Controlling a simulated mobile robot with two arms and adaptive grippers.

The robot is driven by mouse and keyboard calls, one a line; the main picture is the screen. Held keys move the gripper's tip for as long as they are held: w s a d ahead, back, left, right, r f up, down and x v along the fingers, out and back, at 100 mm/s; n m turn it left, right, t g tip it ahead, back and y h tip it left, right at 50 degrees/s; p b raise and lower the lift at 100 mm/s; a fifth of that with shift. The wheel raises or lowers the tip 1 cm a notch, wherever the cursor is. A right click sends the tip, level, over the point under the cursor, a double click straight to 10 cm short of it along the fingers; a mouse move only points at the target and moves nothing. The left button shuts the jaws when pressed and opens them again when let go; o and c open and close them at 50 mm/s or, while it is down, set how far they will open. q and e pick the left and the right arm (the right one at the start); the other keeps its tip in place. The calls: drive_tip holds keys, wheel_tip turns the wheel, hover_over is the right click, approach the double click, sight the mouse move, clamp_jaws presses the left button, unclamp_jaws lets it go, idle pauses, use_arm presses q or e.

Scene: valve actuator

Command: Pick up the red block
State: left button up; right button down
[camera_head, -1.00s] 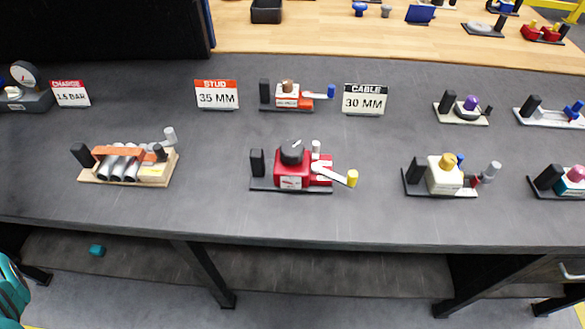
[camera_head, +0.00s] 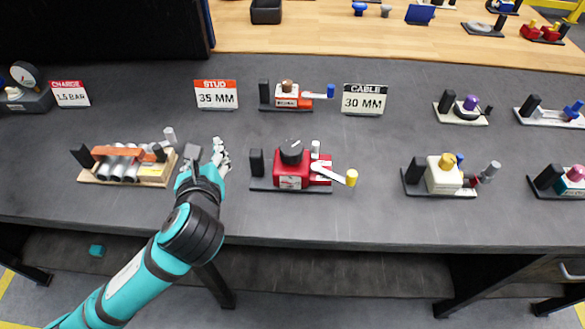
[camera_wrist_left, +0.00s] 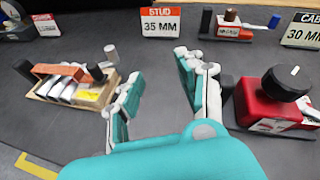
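The red block (camera_head: 291,172) has a black knob on top and a lever with a yellow tip on its right. It sits on a dark base plate in the middle of the grey table. In the left wrist view the red block (camera_wrist_left: 268,103) is at the right, partly cut off by the frame edge. My left gripper (camera_head: 206,149) is above the table, left of the red block and apart from it. In the wrist view my left gripper (camera_wrist_left: 155,88) has its fingers spread with nothing between them. My right gripper is not in view.
A wooden-base device with grey cylinders (camera_head: 125,165) is just left of my gripper. Behind are the STUD 35 MM sign (camera_head: 216,95), a small red device (camera_head: 290,97) and the CABLE 30 MM sign (camera_head: 364,100). A cream block device (camera_head: 443,177) stands to the right.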

sight(255, 154)
use_arm(q)
drive_tip(key=s+d+m+h, duration=0.3)
drive_tip(key=s+d+m, duration=0.2)
drive_tip(key=d, duration=0.3)
drive_tip(key=x, duration=0.6)
drive_tip(key=shift+w+d+f, duration=0.1)
drive_tip(key=shift+f, duration=0.35)
drive_tip(key=shift+x, duration=3.05)
drive_tip(key=shift+d, duration=0.15)
clamp_jaws()
drive_tip(key=shift+r, duration=0.1)
